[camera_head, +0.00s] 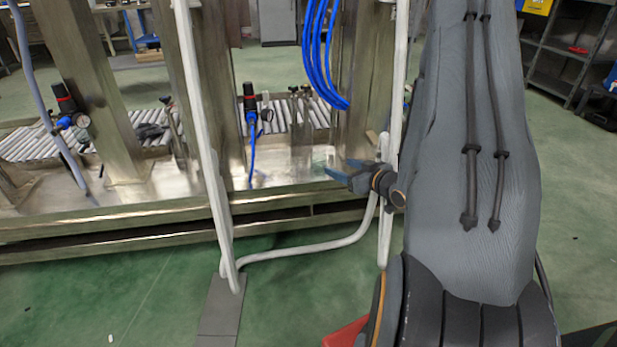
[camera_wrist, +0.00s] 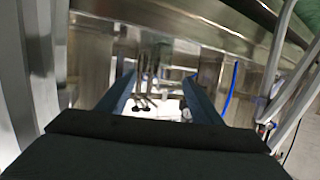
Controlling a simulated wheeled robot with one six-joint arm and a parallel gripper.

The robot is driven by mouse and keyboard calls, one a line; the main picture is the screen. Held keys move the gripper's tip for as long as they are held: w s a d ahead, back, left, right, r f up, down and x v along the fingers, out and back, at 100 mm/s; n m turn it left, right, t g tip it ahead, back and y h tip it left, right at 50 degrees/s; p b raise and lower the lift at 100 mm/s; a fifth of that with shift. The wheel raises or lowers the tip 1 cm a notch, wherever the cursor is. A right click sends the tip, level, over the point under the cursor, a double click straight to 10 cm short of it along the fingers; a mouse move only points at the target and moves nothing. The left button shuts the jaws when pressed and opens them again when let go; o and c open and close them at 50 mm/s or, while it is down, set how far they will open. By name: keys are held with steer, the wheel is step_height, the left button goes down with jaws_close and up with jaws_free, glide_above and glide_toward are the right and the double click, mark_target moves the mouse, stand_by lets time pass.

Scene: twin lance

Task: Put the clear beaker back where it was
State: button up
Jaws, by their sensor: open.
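I cannot make out the clear beaker for certain in either view. My gripper (camera_head: 338,171) is in front of the steel bench, level with its top, with its blue fingers pointing left. In the wrist view, my gripper (camera_wrist: 160,80) has its two blue fingers spread apart. No object shows clamped between them. Beyond the fingertips are shiny metal surfaces and small dark fittings, too blurred to name.
A steel bench (camera_head: 150,222) with upright posts runs across the head view. A white tube frame (camera_head: 305,248) stands close to my gripper. Blue hoses (camera_head: 318,60) hang above. A roller conveyor (camera_head: 30,143) lies behind.

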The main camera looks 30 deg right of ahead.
steer(key=w+a+r+n+g, duration=0.1)
steer(key=w+a+r+g, duration=0.15)
steer(key=a, duration=0.35)
steer(key=w+a+r+n+g, duration=0.1)
steer(key=w+a+r, duration=0.2)
steer(key=a, duration=0.3)
steer(key=s+a+r+g+h, duration=0.1)
steer(key=s+a+r+g, duration=0.15)
steer(key=a, duration=0.55)
steer(key=s+a+r+g, duration=0.1)
steer(key=s+a+r, duration=0.25)
steer(key=a, duration=0.45)
steer(key=s+a+r+n+g, duration=0.1)
steer(key=s+a+r+g, duration=0.1)
steer(key=s+a, duration=0.4)
steer(key=s+a+r+n+g, duration=0.1)
steer(key=s+a+r+g, duration=0.2)
steer(key=s, duration=1.3)
steer(key=s+a+r+n+g+y, duration=0.1)
steer(key=s+a+r+g, duration=0.1)
steer(key=s+a, duration=0.7)
steer(key=shift+s+a+r, duration=0.35)
steer(key=shift+s, duration=0.85)
steer(key=shift+w, duration=0.1)
